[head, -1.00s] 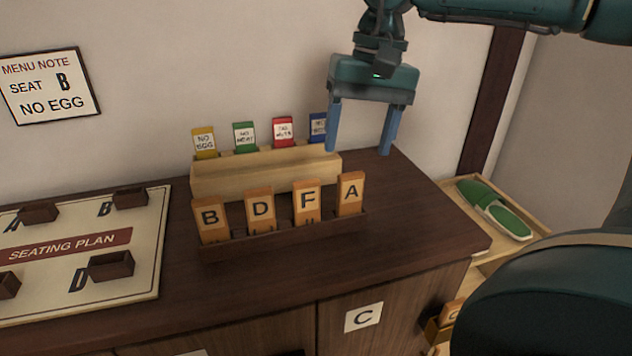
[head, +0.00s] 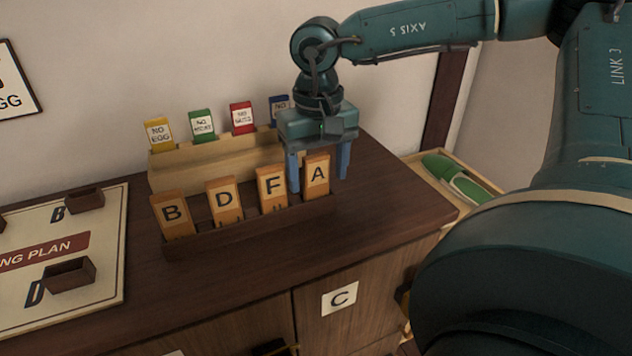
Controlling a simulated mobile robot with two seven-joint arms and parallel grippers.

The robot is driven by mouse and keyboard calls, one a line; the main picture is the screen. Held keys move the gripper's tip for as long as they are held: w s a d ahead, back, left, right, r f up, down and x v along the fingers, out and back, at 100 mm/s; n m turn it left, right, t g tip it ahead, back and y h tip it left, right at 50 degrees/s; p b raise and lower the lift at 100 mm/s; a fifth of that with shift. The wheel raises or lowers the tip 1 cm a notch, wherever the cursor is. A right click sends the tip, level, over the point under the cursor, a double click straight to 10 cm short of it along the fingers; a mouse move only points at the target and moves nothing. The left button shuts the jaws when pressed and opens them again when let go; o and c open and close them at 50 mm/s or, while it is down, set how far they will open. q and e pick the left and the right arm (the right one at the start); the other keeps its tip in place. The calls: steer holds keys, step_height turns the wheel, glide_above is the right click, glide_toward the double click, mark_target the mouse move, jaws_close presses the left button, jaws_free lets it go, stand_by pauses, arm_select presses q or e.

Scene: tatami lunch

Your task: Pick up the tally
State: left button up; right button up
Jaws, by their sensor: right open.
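Wooden tallies stand in a dark rack (head: 250,228) on the cabinet top: tally B (head: 173,213), tally D (head: 224,201), tally F (head: 271,189) and tally A (head: 316,176), from left to right. My right gripper (head: 318,186) is open and points down at the right end of the rack. Its two blue fingers are on either side of tally A, with the left finger between F and A. I cannot tell whether they touch it. The left gripper is not in view.
Behind the rack, a pale wooden holder (head: 200,168) carries yellow, green, red and blue cards. The seating plan board (head: 105,285) with small dark boxes lies at left. A tray with green slippers (head: 455,178) is at right. Cabinet top between rack and right edge is clear.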

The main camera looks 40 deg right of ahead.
steer(key=shift+f, duration=0.8)
steer(key=shift+c, duration=0.3)
steer(key=c, duration=1)
